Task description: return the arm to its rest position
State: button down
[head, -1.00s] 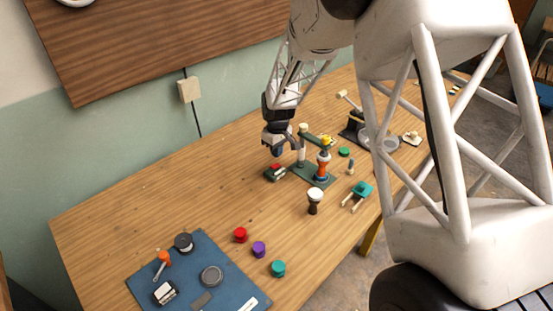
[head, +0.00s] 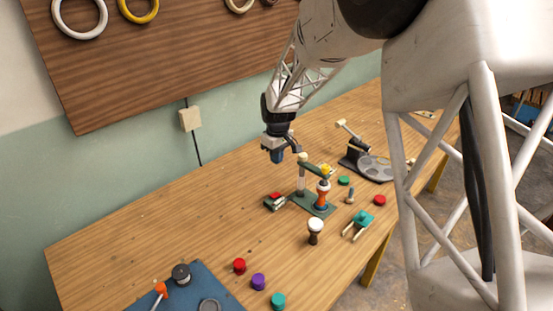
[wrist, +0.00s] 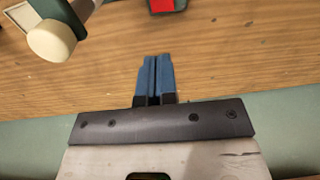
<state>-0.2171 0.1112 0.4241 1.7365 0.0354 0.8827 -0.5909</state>
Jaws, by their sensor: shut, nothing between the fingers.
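My gripper (head: 277,157) hangs above the back part of the wooden table in the head view, higher than the small press-like stand and left of its post. In the wrist view its two blue fingers (wrist: 154,78) are together with nothing between them. The green stand (head: 318,203) holds an orange and white goblet drum (head: 322,194) with a yellow top. A small dark block with a red top (head: 275,201) lies beside the stand; its red part also shows at the top of the wrist view (wrist: 162,5).
A dark goblet drum with a white top (head: 315,230) stands in front. Red (head: 239,266), purple (head: 258,282) and teal (head: 278,300) caps lie near a blue mat (head: 222,290). A teal clamp-like tool (head: 360,222) and a dark device (head: 370,165) are to the right.

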jog(key=s+d+r+m, duration=0.1)
jog(key=s+d+r, duration=0.35)
jog(key=s, duration=0.25)
jog(key=s+d+r+m+t, duration=0.1)
jog(key=s+d+r+m, duration=0.15)
jog(key=s+r, duration=0.3)
jog(key=s+d+r+m, duration=0.1)
jog(key=s+d+r, duration=0.3)
jog(key=s, duration=0.3)
jog(key=s+d+m+t, duration=0.1)
jog(key=s+d+m, duration=0.1)
jog(key=s, duration=1)
jog(key=s+d+r+m, duration=0.1)
jog(key=s+d, duration=0.3)
jog(key=s, duration=0.9)
jog(key=shift+r+m+t, duration=0.3)
jog(key=shift+m+t, duration=0.1)
jog(key=shift+m, duration=0.45)
jog(key=c, duration=1.8)
grip_release()
jog(key=shift+d+h, duration=0.1)
jog(key=shift+h, duration=0.2)
